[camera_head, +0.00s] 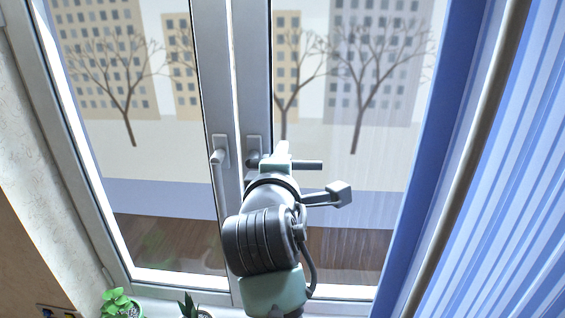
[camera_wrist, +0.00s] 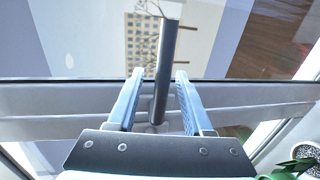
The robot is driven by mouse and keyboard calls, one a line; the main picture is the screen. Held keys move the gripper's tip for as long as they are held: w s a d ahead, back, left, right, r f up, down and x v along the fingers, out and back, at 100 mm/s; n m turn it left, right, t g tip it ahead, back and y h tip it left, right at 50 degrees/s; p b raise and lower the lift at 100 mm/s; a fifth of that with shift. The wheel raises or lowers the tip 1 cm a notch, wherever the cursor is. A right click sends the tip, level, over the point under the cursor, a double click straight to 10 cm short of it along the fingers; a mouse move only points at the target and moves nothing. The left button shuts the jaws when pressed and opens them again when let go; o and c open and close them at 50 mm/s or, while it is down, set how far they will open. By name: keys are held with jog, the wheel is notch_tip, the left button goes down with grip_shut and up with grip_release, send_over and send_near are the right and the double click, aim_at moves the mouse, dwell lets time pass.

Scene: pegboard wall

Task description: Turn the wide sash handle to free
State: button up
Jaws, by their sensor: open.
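The window has two sashes, each with a grey handle near the middle posts. The right sash's handle (camera_head: 308,164) points sideways to the right, and my gripper partly hides it. The left sash's handle (camera_head: 218,172) hangs straight down. In the wrist view a dark grey handle bar (camera_wrist: 166,65) runs between the two fingers of my gripper (camera_wrist: 157,90), with a gap visible on each side. My gripper (camera_head: 283,158) is open around the right handle, in front of the window.
A green potted plant (camera_head: 121,303) and a darker spiky plant (camera_head: 192,308) stand on the sill at lower left. A plant also shows in the wrist view (camera_wrist: 305,155). A blue curtain (camera_head: 520,200) hangs at the right. The glass left of my arm is clear.

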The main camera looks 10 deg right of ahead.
jog(key=shift+s, duration=0.1)
jog(key=b+v, duration=0.4)
jog(key=v, duration=0.8)
jog(key=shift+s+a, duration=0.2)
jog(key=shift+s, duration=0.15)
jog(key=shift+r, duration=0.1)
jog(key=s+a+r+m+t+y+b, duration=0.1)
jog(key=s+a+r+m+t+y, duration=0.1)
jog(key=s+r+m+t, duration=0.3)
jog(key=s+a+r+m+t+y+b, duration=0.1)
jog(key=s+a+r+m+t+y, duration=0.1)
jog(key=r+m+t, duration=0.5)
notch_tip(320, 180, up, 6)
jog(key=s+a+m, duration=0.1)
jog(key=s+m, duration=0.1)
jog(key=m, duration=0.1)
jog(key=shift+s+a+b, duration=0.3)
jog(key=shift+s+b, duration=0.1)
